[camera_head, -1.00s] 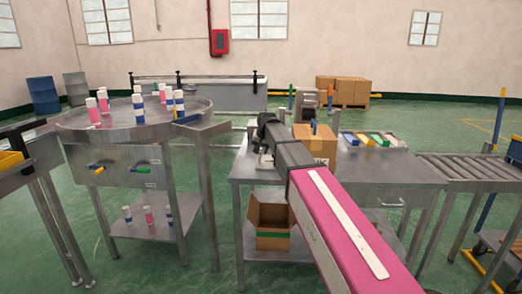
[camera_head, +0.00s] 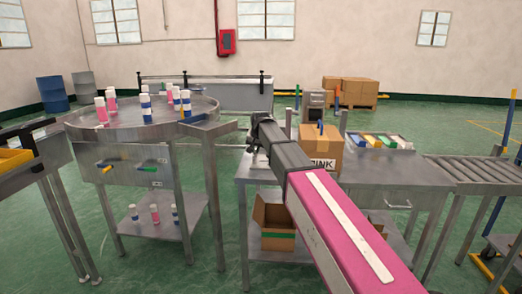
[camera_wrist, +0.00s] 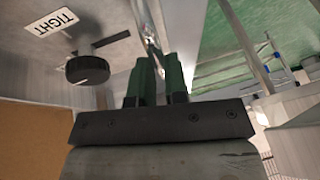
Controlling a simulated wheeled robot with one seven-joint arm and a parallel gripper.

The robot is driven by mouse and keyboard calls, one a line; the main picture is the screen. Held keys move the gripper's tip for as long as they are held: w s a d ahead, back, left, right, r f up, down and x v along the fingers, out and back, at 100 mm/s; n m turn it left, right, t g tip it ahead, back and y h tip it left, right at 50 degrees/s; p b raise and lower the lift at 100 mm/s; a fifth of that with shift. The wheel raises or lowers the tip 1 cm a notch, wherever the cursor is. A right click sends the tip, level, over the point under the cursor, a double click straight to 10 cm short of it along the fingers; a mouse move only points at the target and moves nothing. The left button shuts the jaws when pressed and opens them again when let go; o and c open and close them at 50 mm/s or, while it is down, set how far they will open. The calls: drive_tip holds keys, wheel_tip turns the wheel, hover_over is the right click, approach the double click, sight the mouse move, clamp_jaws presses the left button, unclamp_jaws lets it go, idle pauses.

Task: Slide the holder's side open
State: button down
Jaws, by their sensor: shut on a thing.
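My gripper (camera_wrist: 160,80) shows in the wrist view with its two dark green fingers close together. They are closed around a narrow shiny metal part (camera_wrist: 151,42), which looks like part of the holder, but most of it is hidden. A black round knob (camera_wrist: 87,69) sits on a pale metal face to the left, beside a white label (camera_wrist: 61,29) reading "TIGHT". In the head view my pink and dark arm reaches over the middle metal table (camera_head: 400,176). The fingers and holder cannot be made out there.
A closed cardboard box (camera_head: 329,150) stands right of my arm, close to it. Coloured bins (camera_head: 376,141) lie farther right. A round table (camera_head: 120,132) with several pink and blue cans is at left. An open carton (camera_head: 275,240) sits on the shelf below.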

drive_tip(key=shift+a, duration=0.2)
drive_tip(key=c, duration=1.1)
unclamp_jaws()
drive_tip(key=shift+a, duration=0.1)
drive_tip(key=shift+c, duration=0.2)
drive_tip(key=shift+r, duration=0.1)
drive_tip(key=v, duration=1)
drive_tip(key=shift+s+r, duration=0.15)
drive_tip(key=shift+r, duration=0.1)
drive_tip(key=shift+s, duration=0.1)
